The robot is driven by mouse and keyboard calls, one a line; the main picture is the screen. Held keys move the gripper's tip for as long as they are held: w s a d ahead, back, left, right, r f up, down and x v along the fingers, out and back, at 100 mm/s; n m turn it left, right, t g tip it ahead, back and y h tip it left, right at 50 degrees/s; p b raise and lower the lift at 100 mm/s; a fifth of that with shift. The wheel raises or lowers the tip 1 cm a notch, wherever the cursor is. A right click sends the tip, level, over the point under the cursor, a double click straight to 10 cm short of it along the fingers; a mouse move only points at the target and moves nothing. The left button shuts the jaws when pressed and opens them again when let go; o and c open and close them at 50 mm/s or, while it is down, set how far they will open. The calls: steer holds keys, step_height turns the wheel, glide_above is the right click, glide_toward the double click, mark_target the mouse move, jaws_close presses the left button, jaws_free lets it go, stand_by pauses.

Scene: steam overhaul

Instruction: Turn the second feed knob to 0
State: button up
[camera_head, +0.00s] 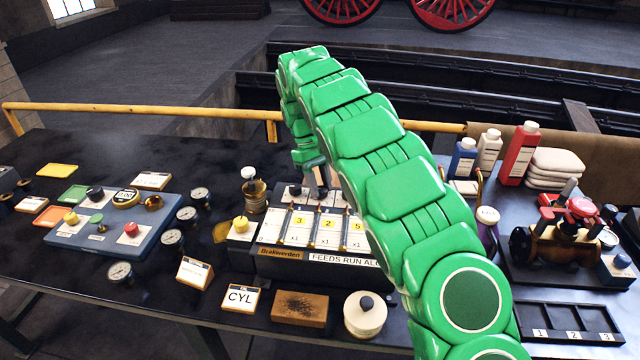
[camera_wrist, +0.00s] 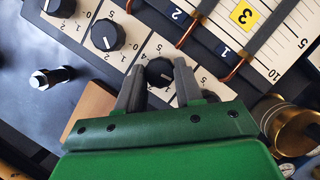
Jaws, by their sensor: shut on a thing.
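My gripper (camera_wrist: 160,85) has its two grey fingers on either side of a black feed knob (camera_wrist: 160,72) and is shut on it. A white pointer mark shows on the knob, but the fingers hide part of its printed scale, so I cannot tell the exact number. More black knobs (camera_wrist: 107,35) stand along the same row on the white dial strip. In the head view my gripper (camera_head: 315,185) is down at the back of the feed box (camera_head: 305,255), partly hidden by my arm.
Copper pipes (camera_wrist: 235,68) and a brass cup (camera_wrist: 280,122) are close to my gripper. In the head view, a blue-grey panel (camera_head: 75,235) with knobs is at left. A valve assembly (camera_head: 560,240) is at right. A white lidded pot (camera_head: 364,318) stands in front.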

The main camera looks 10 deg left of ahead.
mark_target(324, 191)
steer(key=o, duration=1)
steer(key=shift+o, duration=0.2)
steer(key=shift+r, duration=1.6)
steer(key=s+d+r, duration=0.5)
steer(key=s+r, duration=0.4)
steer(key=s, duration=0.4)
steer(key=shift+r, duration=0.4)
steer(key=shift+s, duration=0.1)
